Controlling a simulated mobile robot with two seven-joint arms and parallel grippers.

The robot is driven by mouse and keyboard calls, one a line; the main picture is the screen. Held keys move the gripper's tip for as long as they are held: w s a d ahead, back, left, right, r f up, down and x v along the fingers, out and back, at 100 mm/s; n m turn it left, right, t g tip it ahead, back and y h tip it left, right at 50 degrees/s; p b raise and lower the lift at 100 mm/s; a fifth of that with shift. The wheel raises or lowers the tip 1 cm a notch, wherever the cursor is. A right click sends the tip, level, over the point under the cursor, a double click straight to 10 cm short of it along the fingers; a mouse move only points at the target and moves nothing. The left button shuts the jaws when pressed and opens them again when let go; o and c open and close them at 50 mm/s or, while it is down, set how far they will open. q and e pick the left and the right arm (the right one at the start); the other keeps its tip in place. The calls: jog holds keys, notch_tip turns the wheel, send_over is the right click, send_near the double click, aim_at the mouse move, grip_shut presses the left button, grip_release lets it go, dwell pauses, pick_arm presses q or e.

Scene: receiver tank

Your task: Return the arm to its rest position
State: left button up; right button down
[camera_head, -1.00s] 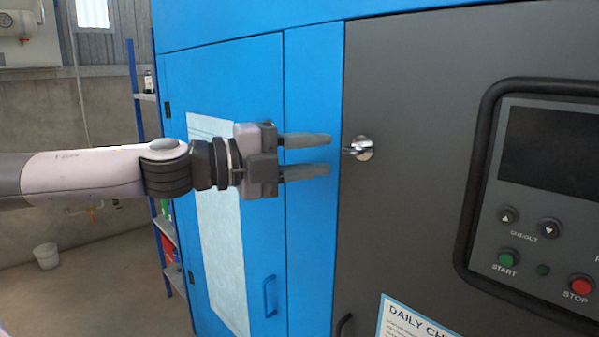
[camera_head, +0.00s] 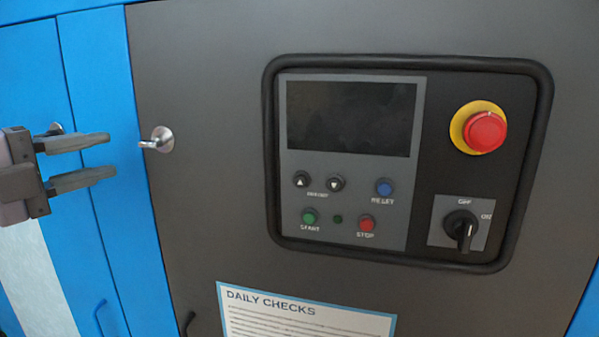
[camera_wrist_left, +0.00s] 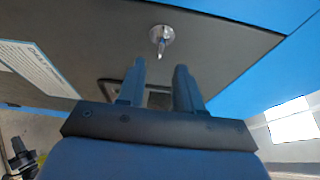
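My left gripper (camera_head: 113,155) is at the left edge of the head view, its two fingers pointing right toward the dark panel door. The fingers are apart with nothing between them, and they also show apart in the left wrist view (camera_wrist_left: 160,68). A small silver latch (camera_head: 162,140) sits on the door just right of the fingertips, with a visible gap between. In the left wrist view the latch (camera_wrist_left: 161,38) lies beyond the fingertips, not touched. Most of my left arm is out of the head view. My right gripper is not in view.
The dark door (camera_head: 205,215) carries a control panel with a screen (camera_head: 350,118), a red emergency stop (camera_head: 485,131), several buttons and a rotary switch (camera_head: 461,226). A daily checks sheet (camera_head: 300,318) is below. Blue cabinet panels (camera_head: 95,75) stand at left.

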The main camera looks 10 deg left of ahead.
pick_arm(q)
jog(key=w+d+f+n+y, duration=0.15)
jog(key=f+n, duration=0.25)
jog(key=f, duration=0.4)
jog(key=w+d+f+n+y, duration=0.1)
jog(key=d+f+n+y, duration=0.15)
jog(key=f, duration=0.45)
jog(key=w+d+f+n+y, duration=0.1)
jog(key=d+f+n, duration=0.2)
jog(key=f+n, duration=0.35)
jog(key=s+d+f+n+g+y, duration=0.3)
jog(key=s+f+n+g, duration=0.8)
jog(key=s+f, duration=1.3)
jog(key=w+d+f+m+t+h+p, duration=0.2)
jog(key=w+t+p, duration=0.3)
jog(key=w, duration=0.3)
jog(key=shift+d+f+m+p, duration=0.45)
jog(key=shift+f+p, duration=0.15)
jog(key=shift+p, duration=0.2)
